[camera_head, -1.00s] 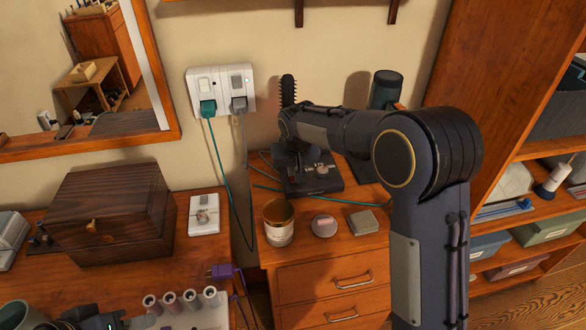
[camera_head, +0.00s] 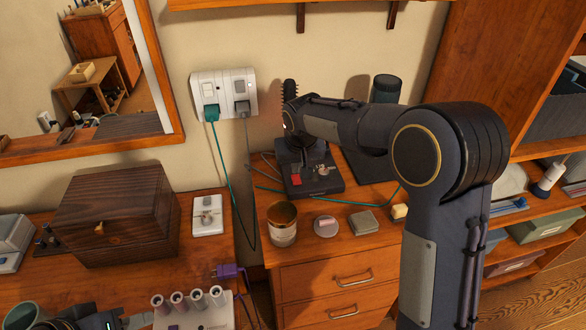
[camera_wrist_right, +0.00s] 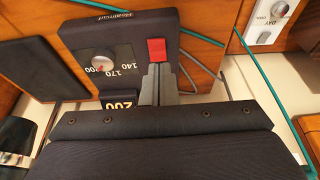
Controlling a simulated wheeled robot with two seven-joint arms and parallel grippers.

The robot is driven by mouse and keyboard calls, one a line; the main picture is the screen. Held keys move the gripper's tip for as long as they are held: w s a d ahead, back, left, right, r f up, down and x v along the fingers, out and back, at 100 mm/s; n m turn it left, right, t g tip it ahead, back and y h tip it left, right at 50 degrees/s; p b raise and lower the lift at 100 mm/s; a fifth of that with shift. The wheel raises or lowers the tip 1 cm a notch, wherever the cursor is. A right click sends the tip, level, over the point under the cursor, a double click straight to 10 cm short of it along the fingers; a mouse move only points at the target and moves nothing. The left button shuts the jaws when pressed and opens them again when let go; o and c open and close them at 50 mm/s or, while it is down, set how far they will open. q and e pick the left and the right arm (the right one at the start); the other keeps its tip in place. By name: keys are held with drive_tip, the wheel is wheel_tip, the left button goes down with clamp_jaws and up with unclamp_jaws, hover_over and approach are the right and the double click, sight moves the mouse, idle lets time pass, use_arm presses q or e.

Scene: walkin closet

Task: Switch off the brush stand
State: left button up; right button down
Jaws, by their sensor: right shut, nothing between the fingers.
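The brush stand is a black base (camera_head: 318,185) on the small drawer cabinet, with an upright bristled brush (camera_head: 290,90) behind it. Its top carries a red switch (camera_head: 296,180) and a round dial (camera_head: 322,170). In the right wrist view the red switch (camera_wrist_right: 157,49) lies just beyond my fingertips, and the dial (camera_wrist_right: 103,63) is to the left with 140, 170 and 200 marks. My right gripper (camera_wrist_right: 158,68) is shut and empty, pointing down over the base (camera_head: 305,167); contact with the switch is unclear.
A wall socket (camera_head: 224,92) holds teal and grey plugs. A tin (camera_head: 282,224), round puck (camera_head: 326,225) and grey block (camera_head: 363,222) stand in front of the base. A dark cylinder (camera_head: 387,88) is behind my right arm. A wooden box (camera_head: 115,215) is left.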

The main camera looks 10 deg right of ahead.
use_arm(q)
drive_tip(key=shift+f+b, duration=0.45)
drive_tip(key=shift+f, duration=0.15)
use_arm(e)
drive_tip(key=v, duration=0.9)
drive_tip(key=shift+r, duration=0.3)
